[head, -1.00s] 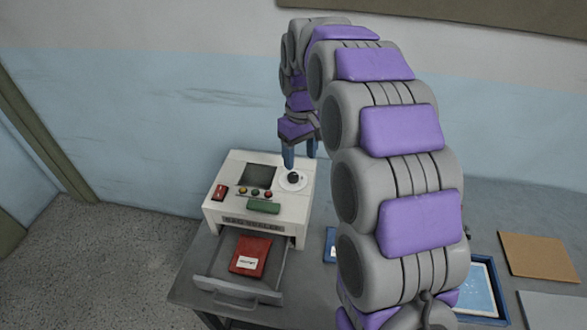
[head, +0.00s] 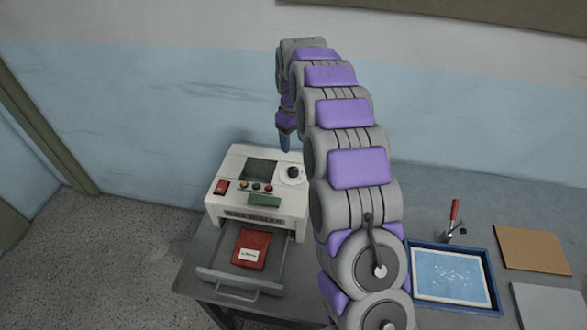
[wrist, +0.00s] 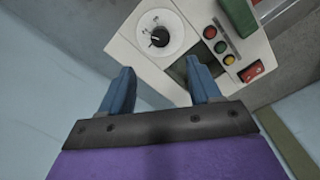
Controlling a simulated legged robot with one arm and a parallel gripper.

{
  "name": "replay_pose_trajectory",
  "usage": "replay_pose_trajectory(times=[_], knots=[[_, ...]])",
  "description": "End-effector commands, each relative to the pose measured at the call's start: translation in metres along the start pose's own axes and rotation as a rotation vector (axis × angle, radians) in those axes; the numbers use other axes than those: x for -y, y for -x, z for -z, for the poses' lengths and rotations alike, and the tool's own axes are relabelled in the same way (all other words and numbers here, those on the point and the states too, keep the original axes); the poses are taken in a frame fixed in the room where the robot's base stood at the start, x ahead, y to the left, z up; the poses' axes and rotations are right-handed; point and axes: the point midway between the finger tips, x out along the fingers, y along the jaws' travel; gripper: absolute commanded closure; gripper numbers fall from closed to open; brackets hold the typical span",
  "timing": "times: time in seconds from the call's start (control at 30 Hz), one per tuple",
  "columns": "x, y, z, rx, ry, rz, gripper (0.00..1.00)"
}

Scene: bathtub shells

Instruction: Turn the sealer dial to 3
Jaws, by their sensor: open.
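The bag sealer (head: 235,209) is a white box on the table, with a dark screen on its top. Its dial is a black knob (head: 293,172) on a white disc at the top right of the panel. In the wrist view the dial (wrist: 158,38) lies ahead of the fingertips, with a white pointer line on the knob; the scale numbers are too small to read. My gripper (wrist: 158,80) has two blue fingers spread apart with nothing between them. In the head view my gripper (head: 285,146) is above and behind the dial, apart from it.
A red switch (head: 221,187), coloured buttons and a green bar share the panel. An open drawer holds a red pouch (head: 251,249). A blue tray (head: 495,300), a red-handled tool (head: 454,215) and a brown board (head: 532,248) are at right.

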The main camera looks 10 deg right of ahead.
Motion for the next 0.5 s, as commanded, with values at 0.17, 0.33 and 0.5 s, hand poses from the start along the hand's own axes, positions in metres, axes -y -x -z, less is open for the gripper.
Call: replay_pose_trajectory(times=[0.17,0.33,0.5], knots=[[0.001,-0.038,-0.001,0.003,0.000,0.001,0.37],[0.001,-0.072,-0.001,0.003,0.001,0.001,0.37],[0.001,-0.101,-0.001,0.003,0.000,0.001,0.37]])
